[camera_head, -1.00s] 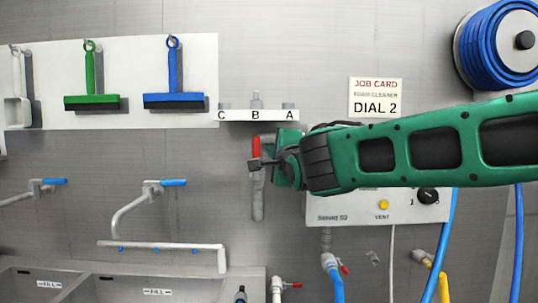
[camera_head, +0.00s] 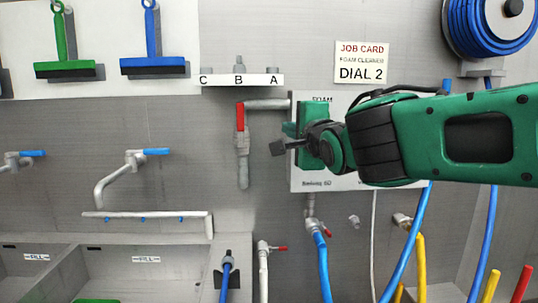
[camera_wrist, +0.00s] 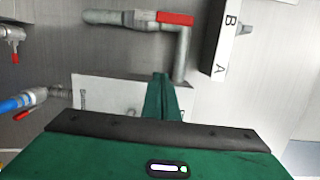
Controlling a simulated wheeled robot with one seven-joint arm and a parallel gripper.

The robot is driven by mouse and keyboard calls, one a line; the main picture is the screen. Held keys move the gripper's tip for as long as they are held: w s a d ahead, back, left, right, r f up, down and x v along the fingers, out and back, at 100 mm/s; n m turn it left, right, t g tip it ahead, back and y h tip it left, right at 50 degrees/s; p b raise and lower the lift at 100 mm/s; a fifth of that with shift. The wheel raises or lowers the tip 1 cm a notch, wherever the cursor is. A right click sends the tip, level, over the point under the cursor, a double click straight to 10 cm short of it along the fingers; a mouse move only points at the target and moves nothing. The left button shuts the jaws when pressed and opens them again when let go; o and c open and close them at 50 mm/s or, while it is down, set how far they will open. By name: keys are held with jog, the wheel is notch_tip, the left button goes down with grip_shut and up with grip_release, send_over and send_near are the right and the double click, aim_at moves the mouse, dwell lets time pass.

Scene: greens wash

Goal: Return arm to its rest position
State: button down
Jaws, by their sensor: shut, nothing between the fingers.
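My green arm reaches in from the right in the head view, in front of the grey wall. My gripper (camera_head: 312,125) is in front of the white foam panel (camera_head: 330,182), right of the red-handled valve (camera_head: 240,118). In the wrist view the green fingers of my gripper (camera_wrist: 161,76) are together with nothing between them. They overlap the white panel (camera_wrist: 95,88) there, and the red valve handle (camera_wrist: 175,18) is beyond them, apart. My forearm and gripper hide much of the panel, including its dial.
A rail marked C, B, A (camera_head: 240,80) is above the valve. A job card (camera_head: 361,62) reads DIAL 2. Sinks (camera_head: 120,270) stand lower left, with blue-handled taps (camera_head: 155,152). A blue hose reel (camera_head: 490,25) and several hoses are at right.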

jog(key=s+d+f+n+g+h, duration=0.25)
jog(key=s+d+f+g, duration=0.2)
jog(key=d+f, duration=0.8)
jog(key=s+d+f+n+g+h, duration=0.2)
jog(key=s+d+f+g+h, duration=0.3)
jog(key=d+f, duration=0.75)
jog(key=s+d+f+n+g+y, duration=0.1)
jog(key=s+d+f+g, duration=0.1)
jog(key=s, duration=0.7)
jog(key=s+d+f+n+g+y, duration=0.1)
jog(key=s+d+f+n+g, duration=0.1)
jog(key=s, duration=0.7)
jog(key=s+d+f+n+g+y, duration=0.1)
jog(key=s+d+f+g, duration=0.3)
jog(key=s, duration=0.5)
jog(key=shift+d+f+n+y, duration=0.35)
jog(key=shift+d+f, duration=0.05)
jog(key=shift+d, duration=0.15)
jog(key=shift+w+f, duration=0.25)
jog(key=shift+w, duration=0.35)
